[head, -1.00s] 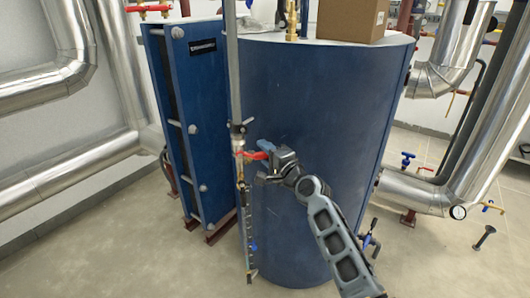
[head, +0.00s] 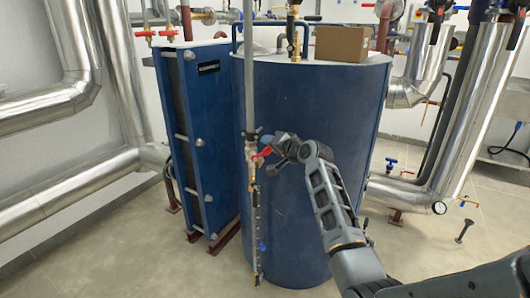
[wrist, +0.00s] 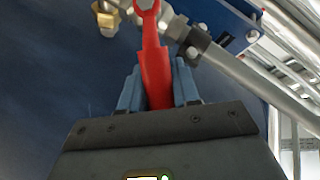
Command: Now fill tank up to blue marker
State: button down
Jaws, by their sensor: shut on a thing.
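The tank (head: 315,190) is a large blue cylinder in the middle of the head view. A thin vertical level gauge (head: 257,220) runs down its front left side, with a small blue marker (head: 262,247) near the lower end. The liquid level is too small to tell. A valve with a red lever handle (head: 262,153) sits on the pipe above the gauge. My gripper (head: 274,147) is at this handle. In the wrist view the handle (wrist: 154,72) lies between the two fingers of my gripper (wrist: 158,88), which are shut on it.
A blue plate heat exchanger (head: 204,130) stands left of the tank. A cardboard box (head: 341,43) rests on the tank top. Insulated silver pipes (head: 465,110) stand at the right and others run along the left wall. A dark bolt-like object (head: 465,231) is on the floor at right.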

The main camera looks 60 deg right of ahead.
jog(key=shift+w+a+r+n+g+h+p, duration=0.3)
jog(key=shift+w+a+r+n+g+p, duration=0.2)
jog(key=shift+n+p, duration=0.55)
jog(key=shift+w+a+r+n+g+h+p, duration=0.35)
jog(key=shift+a+r+n+g+p, duration=0.25)
jog(key=shift+n+p, duration=0.4)
jog(key=shift+w, duration=0.1)
jog(key=c, duration=0.9)
grip_release()
jog(key=v, duration=0.7)
jog(key=shift+s+a, duration=0.2)
jog(key=shift+s, duration=0.15)
